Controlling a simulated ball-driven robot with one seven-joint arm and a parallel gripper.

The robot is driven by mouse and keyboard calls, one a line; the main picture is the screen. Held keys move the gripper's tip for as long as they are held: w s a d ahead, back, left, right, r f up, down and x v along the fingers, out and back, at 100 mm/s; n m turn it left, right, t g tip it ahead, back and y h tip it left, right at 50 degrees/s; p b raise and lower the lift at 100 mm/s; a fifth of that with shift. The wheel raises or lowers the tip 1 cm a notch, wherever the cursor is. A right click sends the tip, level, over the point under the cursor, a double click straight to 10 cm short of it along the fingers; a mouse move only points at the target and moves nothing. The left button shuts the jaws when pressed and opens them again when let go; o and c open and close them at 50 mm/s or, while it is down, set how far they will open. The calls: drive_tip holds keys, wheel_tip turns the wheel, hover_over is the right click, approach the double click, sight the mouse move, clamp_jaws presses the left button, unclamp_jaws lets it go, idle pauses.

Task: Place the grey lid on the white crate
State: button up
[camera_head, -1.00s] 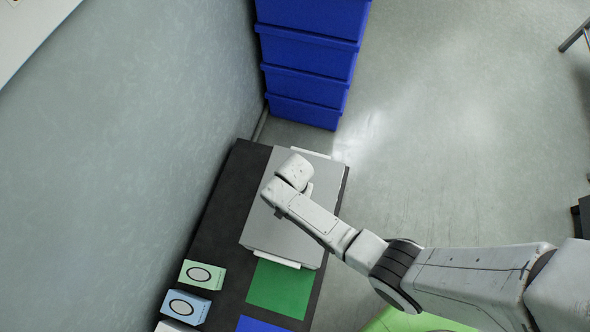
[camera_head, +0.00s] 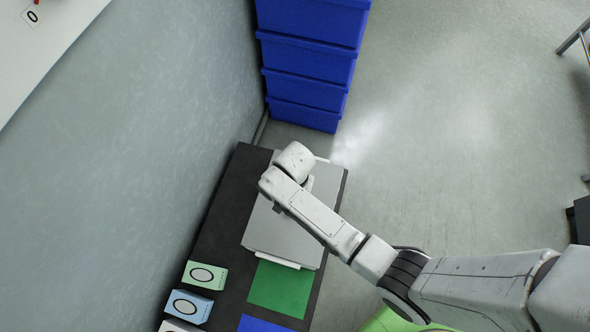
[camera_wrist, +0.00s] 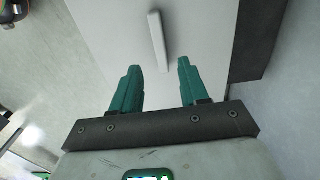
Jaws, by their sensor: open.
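The flat grey lid (camera_head: 282,228) lies over the white crate at the far end of the dark table. Only white end pieces (camera_head: 278,261) of the crate show beyond its edges. In the wrist view the lid (camera_wrist: 205,35) fills the middle, with a raised pale handle bar (camera_wrist: 157,40) on it. My gripper (camera_wrist: 159,64) is open and empty above the lid. Its green fingers are spread wider than the bar, and the bar lies just past the fingertips. In the head view my wrist hides the fingers and the lid's far part.
The dark table (camera_head: 222,210) runs along the wall. Green (camera_head: 280,289) and blue (camera_head: 262,324) squares lie in front of the crate, beside several small boxes (camera_head: 204,275). Stacked blue bins (camera_head: 307,88) stand behind the table.

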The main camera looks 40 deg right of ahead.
drive_tip(key=s+d+r+n, duration=0.4)
drive_tip(key=s+r+n, duration=0.1)
drive_tip(key=s+r, duration=0.3)
drive_tip(key=s+d+r+n+t, duration=0.1)
drive_tip(key=s+d+r+n, duration=0.3)
drive_tip(key=s+r, duration=0.4)
drive_tip(key=shift+s+r+n+p, duration=0.3)
drive_tip(key=shift+r+n, duration=0.4)
drive_tip(key=shift+r, duration=0.25)
